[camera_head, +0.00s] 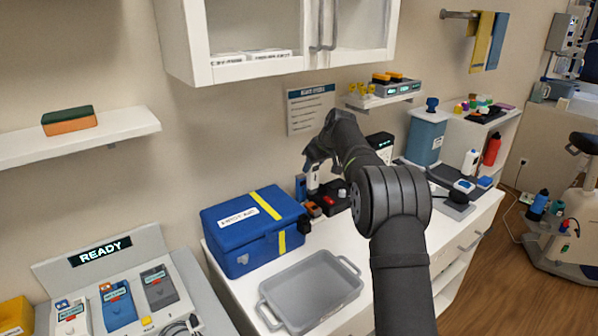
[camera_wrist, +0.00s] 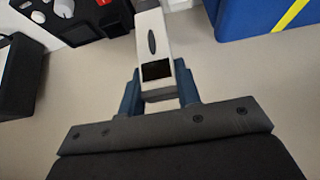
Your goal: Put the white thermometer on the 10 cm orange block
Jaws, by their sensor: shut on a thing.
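My gripper (camera_head: 314,163) is shut on the white thermometer (camera_head: 313,181) and holds it above the counter beside the blue case. In the wrist view, the white thermometer (camera_wrist: 151,30) sits between the blue fingers of my gripper (camera_wrist: 158,88), its small dark screen facing the camera. Its far end runs out of the top of that view. A small orange-brown item (camera_head: 314,210) is partly visible on the counter below my gripper; I cannot tell whether it is the 10 cm orange block. An orange block-like thing with a green top (camera_head: 70,123) lies on the left wall shelf.
The blue case (camera_head: 235,262) with yellow straps stands left of my gripper. A grey tray (camera_head: 345,308) lies in front. A black device with knobs (camera_head: 338,197) stands close by, also in the wrist view (camera_wrist: 95,20). A white wall cabinet (camera_head: 180,45) hangs above.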

